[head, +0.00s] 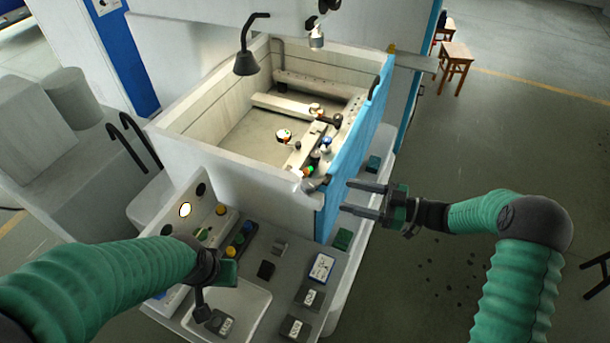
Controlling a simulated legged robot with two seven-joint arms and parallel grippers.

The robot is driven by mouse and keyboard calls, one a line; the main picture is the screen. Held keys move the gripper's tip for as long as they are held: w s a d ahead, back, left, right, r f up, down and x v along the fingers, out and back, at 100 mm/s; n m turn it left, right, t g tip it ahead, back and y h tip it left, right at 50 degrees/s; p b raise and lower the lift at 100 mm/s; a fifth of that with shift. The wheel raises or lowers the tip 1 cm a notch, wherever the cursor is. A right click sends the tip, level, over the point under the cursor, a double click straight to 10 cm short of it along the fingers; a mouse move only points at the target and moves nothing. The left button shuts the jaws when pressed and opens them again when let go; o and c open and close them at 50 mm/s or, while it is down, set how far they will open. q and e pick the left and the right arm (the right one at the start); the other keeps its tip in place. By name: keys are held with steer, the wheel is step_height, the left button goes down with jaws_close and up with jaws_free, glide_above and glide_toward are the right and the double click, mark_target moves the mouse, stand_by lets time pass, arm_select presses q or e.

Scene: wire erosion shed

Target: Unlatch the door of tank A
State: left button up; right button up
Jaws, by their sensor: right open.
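The tank (225,105) is an open-topped pale box in the middle of the head view; I see no letter on it. Its blue door (352,140) stands upright along the right side. A grey knob-like part (315,185), possibly the latch, sits at the door's near top corner. A dark handle (377,84) is near the door's far end. My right gripper (348,196) is open and empty, its two fingers pointing left toward the door's near end, seemingly just apart from it. My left gripper (202,300) hangs over the near console, its jaws mostly hidden by its own wrist.
The console (262,300) in front of the tank carries buttons, small dark blocks and a blue-and-white labelled box (321,267). A black lamp (246,62) hangs over the tank. Fixtures lie inside the tank. Open floor is on the right, with wooden stools (456,57) far back.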

mark_target(303, 181)
steer(key=p+x, duration=0.2)
steer(key=x, duration=0.7)
steer(key=shift+w+r+p, duration=0.1)
steer(key=shift+p, duration=0.3)
steer(key=p+x, duration=0.1)
steer(key=x, duration=0.1)
steer(key=p+x, duration=0.1)
steer(key=x, duration=0.1)
steer(key=shift+w, duration=0.4)
steer(key=shift+a+p, duration=0.15)
steer(key=shift+p, duration=0.15)
steer(key=shift+a, duration=0.25)
steer(key=shift+w+a+f, duration=0.1)
steer(key=shift+a+f, duration=0.2)
steer(key=shift+a, duration=0.25)
steer(key=shift+w+a, duration=0.1)
steer(key=shift+a, duration=0.25)
steer(key=c, duration=0.4)
steer(key=shift+c, duration=1.1)
arm_select(q)
steer(key=r, duration=0.1)
steer(key=a+r, duration=0.1)
steer(key=r, duration=0.3)
steer(key=shift+w+a+r, duration=0.2)
steer(key=shift+w+a, duration=0.05)
steer(key=shift+w, duration=0.1)
arm_select(e)
steer(key=shift+d, duration=0.3)
jaws_close()
